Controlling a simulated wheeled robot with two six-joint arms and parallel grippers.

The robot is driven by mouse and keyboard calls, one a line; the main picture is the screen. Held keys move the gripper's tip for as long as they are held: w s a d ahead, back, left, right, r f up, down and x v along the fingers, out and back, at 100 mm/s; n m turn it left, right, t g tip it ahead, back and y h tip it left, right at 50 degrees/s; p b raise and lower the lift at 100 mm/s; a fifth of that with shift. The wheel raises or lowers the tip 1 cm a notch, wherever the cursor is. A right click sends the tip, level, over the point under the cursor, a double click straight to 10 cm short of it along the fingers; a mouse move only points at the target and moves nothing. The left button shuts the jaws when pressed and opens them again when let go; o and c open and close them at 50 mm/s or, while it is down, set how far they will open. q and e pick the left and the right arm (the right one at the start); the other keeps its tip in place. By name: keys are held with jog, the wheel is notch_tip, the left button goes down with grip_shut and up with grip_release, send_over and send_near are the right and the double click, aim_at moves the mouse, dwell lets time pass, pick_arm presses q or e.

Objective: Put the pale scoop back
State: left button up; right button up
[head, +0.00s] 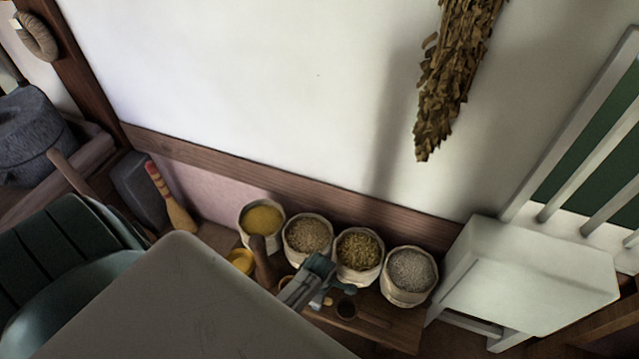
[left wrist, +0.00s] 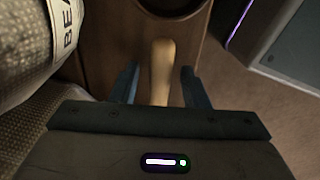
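The pale scoop shows in the left wrist view as a pale wooden handle (left wrist: 160,72) lying between the two fingers of my left gripper (left wrist: 160,82). Gaps show on both sides of the handle, so the fingers are open around it. The scoop's far end is hidden or unclear. In the head view my left gripper (head: 333,290) is low in front of the row of sacks, over the wooden stand (head: 395,330). The stand has a dark round hole (head: 346,309), whose edge also shows at the top of the left wrist view (left wrist: 172,5). My right gripper is not in view.
Sacks of yellow meal (head: 262,219), brown grain (head: 308,235), golden-green grain (head: 359,250) and pale grain (head: 410,269) stand close behind the gripper. A lettered sack (left wrist: 28,45) crowds its left. A white chair (head: 530,275) stands right; a brush (head: 172,203) stands left.

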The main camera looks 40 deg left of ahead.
pick_arm(q)
notch_tip(320, 180, up, 3)
jog(key=shift+f+p, duration=0.1)
jog(key=shift+p, duration=0.35)
notch_tip(320, 180, up, 8)
jog(key=p, duration=0.2)
jog(key=s+a+r+m+t, duration=0.3)
jog(key=s+r+m, duration=0.7)
jog(key=m, duration=1.1)
jog(key=shift+a+y, duration=0.4)
jog(key=shift+a, duration=0.2)
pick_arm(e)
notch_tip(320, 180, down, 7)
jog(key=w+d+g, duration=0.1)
